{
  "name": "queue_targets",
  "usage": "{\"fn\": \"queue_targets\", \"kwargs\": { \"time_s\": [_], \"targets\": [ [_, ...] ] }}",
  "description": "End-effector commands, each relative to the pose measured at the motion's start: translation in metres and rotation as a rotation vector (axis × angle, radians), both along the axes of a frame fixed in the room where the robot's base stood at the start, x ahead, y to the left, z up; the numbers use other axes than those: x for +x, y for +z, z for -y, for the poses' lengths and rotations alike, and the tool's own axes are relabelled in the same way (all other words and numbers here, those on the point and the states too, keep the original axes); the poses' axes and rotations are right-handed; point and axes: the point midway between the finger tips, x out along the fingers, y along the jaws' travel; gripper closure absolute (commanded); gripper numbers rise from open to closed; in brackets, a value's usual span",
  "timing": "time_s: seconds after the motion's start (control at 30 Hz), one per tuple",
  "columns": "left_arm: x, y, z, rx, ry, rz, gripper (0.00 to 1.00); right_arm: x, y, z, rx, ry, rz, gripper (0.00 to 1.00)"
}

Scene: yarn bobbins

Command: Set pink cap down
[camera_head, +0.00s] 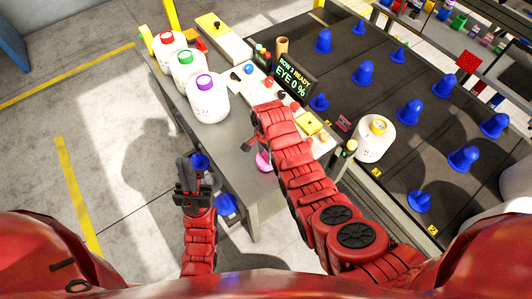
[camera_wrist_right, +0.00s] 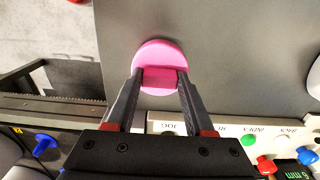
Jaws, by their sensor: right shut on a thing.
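The pink cap (camera_wrist_right: 158,56) is a round disc with a raised bar across it. In the wrist view my right gripper (camera_wrist_right: 159,77) is shut on that bar, one finger on each side. The cap is over the grey table top (camera_wrist_right: 235,60); I cannot tell whether it touches it. In the head view the cap (camera_head: 263,162) shows partly, near the table's front edge, beside my right arm. My left gripper (camera_head: 190,178) is left of the table, near a blue cone (camera_head: 200,161); its finger opening is unclear.
White bobbins with red, green and purple (camera_head: 205,83) caps stand along the table's left side. A white bobbin with a yellow cap (camera_head: 377,130) stands right of my right arm. Blue cones (camera_head: 410,112) line the dark rack. A button panel (camera_wrist_right: 225,127) borders the table top.

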Motion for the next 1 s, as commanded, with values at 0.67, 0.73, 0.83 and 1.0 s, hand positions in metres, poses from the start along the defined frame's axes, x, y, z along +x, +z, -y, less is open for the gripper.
{"fn": "queue_targets", "kwargs": {
  "time_s": [0.67, 0.73, 0.83, 1.0],
  "targets": [
    [0.0, 0.003, 0.0, 0.0, 0.0, 0.0, 1.0, 0.0, -0.013, 0.0, 0.0, 0.0, 0.002, 0.3],
    [0.0, 0.003, 0.0, 0.0, 0.0, 0.0, 1.0, 0.0, -0.013, 0.0, 0.0, 0.0, 0.002, 0.18],
    [0.0, 0.003, 0.0, 0.0, 0.0, 0.0, 1.0, 0.0, -0.013, 0.0, 0.0, 0.0, 0.001, 0.17],
    [0.0, 0.003, 0.0, 0.0, 0.0, 0.0, 1.0, 0.0, -0.013, 0.0, 0.0, 0.0, 0.001, 0.17]
  ]
}}
